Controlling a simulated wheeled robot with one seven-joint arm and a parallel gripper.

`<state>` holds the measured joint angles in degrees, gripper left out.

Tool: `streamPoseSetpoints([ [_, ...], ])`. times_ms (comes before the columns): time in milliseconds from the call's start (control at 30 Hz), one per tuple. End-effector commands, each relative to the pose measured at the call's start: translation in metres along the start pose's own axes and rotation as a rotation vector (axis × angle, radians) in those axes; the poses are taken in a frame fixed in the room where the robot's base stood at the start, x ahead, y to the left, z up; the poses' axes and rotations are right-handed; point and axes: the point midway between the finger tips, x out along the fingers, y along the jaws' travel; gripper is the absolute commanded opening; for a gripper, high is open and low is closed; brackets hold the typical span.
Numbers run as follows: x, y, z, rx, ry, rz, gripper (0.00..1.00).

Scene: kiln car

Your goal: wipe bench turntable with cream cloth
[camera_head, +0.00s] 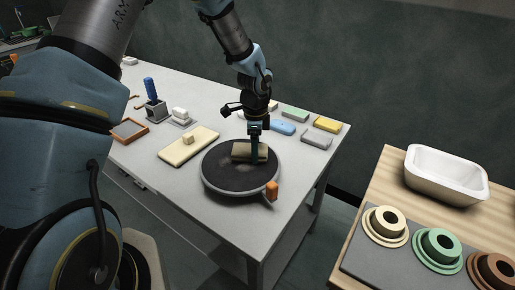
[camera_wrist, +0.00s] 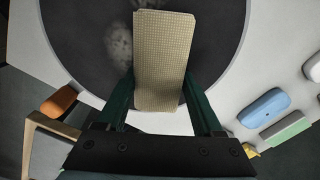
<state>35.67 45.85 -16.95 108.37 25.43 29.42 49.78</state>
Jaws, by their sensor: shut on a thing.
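The bench turntable (camera_head: 226,183) is a dark round disc on the grey bench, and it fills much of the wrist view (camera_wrist: 80,45). A pale grey smudge (camera_wrist: 118,45) shows on its surface. The cream cloth (camera_head: 240,153) is a folded, woven pad over the turntable's far part in the head view. My gripper (camera_head: 256,150) points down and is shut on the cloth. In the wrist view the cloth (camera_wrist: 163,60) lies between the two green fingers. I cannot tell whether its underside touches the disc.
A cream board (camera_head: 188,147) with a small block lies left of the turntable. An orange piece (camera_head: 272,190) sticks out at its front right edge. A blue sponge (camera_head: 282,128) and several coloured blocks lie behind right. A wooden table with a white basin (camera_head: 445,176) stands to the right.

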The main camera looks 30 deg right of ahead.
Motion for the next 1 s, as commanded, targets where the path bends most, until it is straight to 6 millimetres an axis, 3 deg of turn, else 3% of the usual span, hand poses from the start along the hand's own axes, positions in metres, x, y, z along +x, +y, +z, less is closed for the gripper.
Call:
streamPoseSetpoints([
  [400, 0.0, 0.023, 0.028, 0.0, -0.002, 0.003, 0.24],
  [1000, 0.0, 0.033, 0.04, -0.001, -0.002, 0.004, 0.24],
])
